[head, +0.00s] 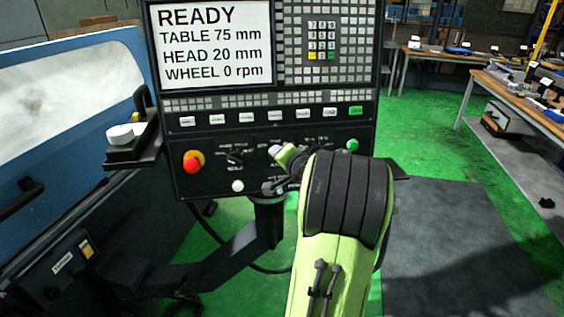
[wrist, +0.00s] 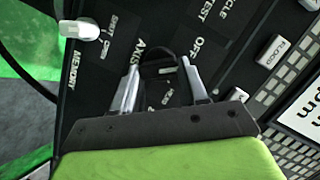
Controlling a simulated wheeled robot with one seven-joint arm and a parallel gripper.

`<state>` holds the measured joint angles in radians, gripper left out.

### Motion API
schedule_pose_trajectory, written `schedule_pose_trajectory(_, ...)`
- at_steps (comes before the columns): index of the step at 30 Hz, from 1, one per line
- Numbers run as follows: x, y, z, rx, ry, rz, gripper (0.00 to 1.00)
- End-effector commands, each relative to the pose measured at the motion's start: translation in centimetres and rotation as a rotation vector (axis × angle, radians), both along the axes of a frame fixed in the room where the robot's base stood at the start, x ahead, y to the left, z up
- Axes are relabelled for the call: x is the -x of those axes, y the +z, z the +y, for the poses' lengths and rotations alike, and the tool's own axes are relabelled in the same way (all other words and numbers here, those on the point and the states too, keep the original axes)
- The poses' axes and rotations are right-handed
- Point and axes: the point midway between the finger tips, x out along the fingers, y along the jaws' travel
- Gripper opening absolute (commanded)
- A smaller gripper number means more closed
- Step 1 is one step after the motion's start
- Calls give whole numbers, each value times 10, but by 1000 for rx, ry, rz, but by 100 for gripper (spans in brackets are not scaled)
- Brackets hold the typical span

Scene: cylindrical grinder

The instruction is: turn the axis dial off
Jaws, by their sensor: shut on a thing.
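The axis dial (wrist: 157,58) is a small black knob on the control panel. In the wrist view it sits between the two silver fingers of my gripper (wrist: 161,67), near the printed words AXIS and OFF. My gripper is shut on the dial, one finger on each side. The dial's pointer and exact setting are hard to make out. In the head view my arm hides the dial, and the gripper is mostly covered in front of the lower right of the control panel (head: 215,172).
The panel's screen (head: 212,45) reads READY, with wheel 0 rpm. A red emergency stop (head: 192,163), a black dial (head: 234,157), a white knob (head: 237,186) and a green button (head: 352,145) are nearby. Workbenches (head: 510,95) stand at the right; green floor lies between.

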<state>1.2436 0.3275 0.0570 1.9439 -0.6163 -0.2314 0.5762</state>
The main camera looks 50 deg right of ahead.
Motion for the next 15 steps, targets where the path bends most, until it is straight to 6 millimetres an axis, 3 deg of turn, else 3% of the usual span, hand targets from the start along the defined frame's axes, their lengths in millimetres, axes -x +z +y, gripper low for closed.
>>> schedule_pose_trajectory(15,-1,-1,1,56,16,61,12)
